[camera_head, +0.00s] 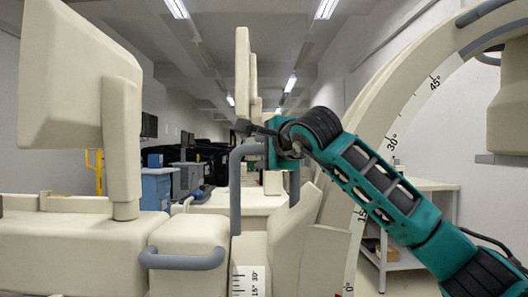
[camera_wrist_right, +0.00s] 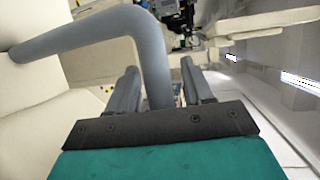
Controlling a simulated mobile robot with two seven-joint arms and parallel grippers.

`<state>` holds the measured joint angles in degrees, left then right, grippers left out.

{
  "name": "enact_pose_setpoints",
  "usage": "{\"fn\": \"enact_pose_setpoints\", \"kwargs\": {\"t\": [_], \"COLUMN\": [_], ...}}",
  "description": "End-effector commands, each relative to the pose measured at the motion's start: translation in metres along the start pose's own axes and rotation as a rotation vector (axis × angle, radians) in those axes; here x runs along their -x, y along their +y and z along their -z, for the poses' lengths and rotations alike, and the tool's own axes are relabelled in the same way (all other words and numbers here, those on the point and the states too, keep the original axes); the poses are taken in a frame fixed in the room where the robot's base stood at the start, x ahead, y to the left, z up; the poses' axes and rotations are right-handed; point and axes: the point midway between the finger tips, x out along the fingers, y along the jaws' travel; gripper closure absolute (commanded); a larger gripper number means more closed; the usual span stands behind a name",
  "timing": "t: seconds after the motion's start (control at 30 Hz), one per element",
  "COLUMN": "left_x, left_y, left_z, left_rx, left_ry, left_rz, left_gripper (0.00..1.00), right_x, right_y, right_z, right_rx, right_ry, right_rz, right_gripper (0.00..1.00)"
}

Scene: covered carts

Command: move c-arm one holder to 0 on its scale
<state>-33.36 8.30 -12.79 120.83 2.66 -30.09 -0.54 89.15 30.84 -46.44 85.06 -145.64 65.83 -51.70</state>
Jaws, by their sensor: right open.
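The c-arm's beige arc (camera_head: 408,112) rises at the right of the head view, with degree marks from 0° near the bottom edge up to 45°. A bit of red shows beside the 0°. The beige holder body (camera_head: 292,225) stands by the arc's lower end. A grey bent handle (camera_head: 235,190) rises in front of it; the handle also shows in the wrist view (camera_wrist_right: 95,32). My right gripper (camera_head: 248,128) is at the handle's top. In the wrist view its open fingers (camera_wrist_right: 160,90) stand either side of the handle's post; contact cannot be told. My left gripper is out of view.
A beige monitor (camera_head: 82,85) and a block with a grey rail (camera_head: 182,260) fill the left. A white table (camera_head: 425,186) stands behind the arc.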

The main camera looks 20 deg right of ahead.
Motion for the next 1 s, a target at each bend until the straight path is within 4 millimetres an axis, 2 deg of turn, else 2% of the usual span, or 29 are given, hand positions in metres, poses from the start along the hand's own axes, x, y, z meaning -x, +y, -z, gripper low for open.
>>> {"fn": "enact_pose_setpoints", "kwargs": {"t": [0.27,0.77,1.0], "left_x": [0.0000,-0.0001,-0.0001], "left_y": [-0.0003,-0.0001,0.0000], "left_z": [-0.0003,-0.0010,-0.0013], "left_rx": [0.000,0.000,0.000], "left_ry": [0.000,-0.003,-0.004], "left_rz": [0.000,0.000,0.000], "left_gripper": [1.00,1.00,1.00], "right_x": [-0.0004,-0.0002,-0.0002], "right_y": [0.0000,0.0000,0.0001], "right_z": [-0.0003,-0.0004,-0.0004], "right_rx": [0.000,0.000,0.000], "right_ry": [0.000,-0.001,-0.001], "right_rz": [0.000,0.000,0.000], "right_gripper": [0.50,0.98,1.00]}}
